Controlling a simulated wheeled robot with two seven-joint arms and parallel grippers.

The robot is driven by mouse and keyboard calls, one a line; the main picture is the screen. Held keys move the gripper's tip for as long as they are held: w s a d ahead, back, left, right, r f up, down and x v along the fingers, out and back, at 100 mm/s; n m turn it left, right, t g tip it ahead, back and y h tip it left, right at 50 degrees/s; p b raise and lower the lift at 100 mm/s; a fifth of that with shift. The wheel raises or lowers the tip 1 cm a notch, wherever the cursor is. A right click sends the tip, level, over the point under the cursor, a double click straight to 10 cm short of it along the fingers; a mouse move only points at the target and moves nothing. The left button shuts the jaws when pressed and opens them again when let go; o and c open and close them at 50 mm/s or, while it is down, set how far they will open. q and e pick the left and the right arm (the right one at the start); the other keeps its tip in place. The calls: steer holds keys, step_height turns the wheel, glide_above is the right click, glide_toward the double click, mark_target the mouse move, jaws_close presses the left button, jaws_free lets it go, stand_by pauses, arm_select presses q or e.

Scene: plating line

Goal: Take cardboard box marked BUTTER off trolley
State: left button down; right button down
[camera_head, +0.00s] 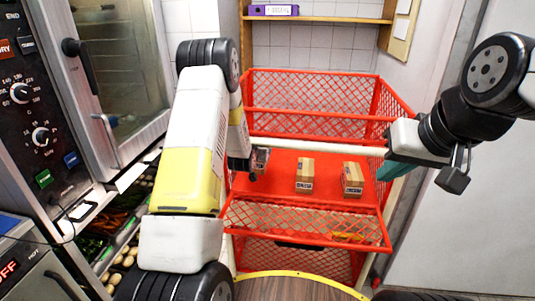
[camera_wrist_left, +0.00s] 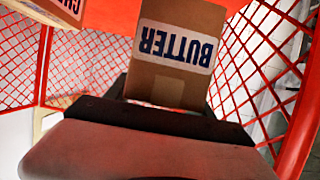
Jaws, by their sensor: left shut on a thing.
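The cardboard box marked BUTTER (camera_wrist_left: 172,82) fills the middle of the left wrist view, its label upside down there. In the head view a small part of it (camera_head: 261,157) shows at the left of the trolley's red shelf, beside my left gripper (camera_head: 250,170). My left gripper (camera_wrist_left: 165,112) is shut on this box; the fingertips are mostly hidden in the head view. The red trolley (camera_head: 325,115) has mesh walls and a lowered front flap. My right gripper (camera_head: 428,168) is at the trolley's right side, away from the boxes; its finger gap is unclear.
Two more cardboard boxes, one in the middle (camera_head: 305,174) and one on the right (camera_head: 352,179), stand on the trolley shelf. An oven (camera_head: 110,70) and vegetable trays (camera_head: 118,225) are on the left. A round wooden surface (camera_head: 290,288) is in front. A wall shelf (camera_head: 320,19) hangs behind.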

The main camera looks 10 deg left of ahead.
arm_select(q)
steer(key=s+r, duration=0.1)
steer(key=s, duration=1.7)
steer(key=shift+a+r, duration=0.3)
steer(key=shift+r, duration=0.1)
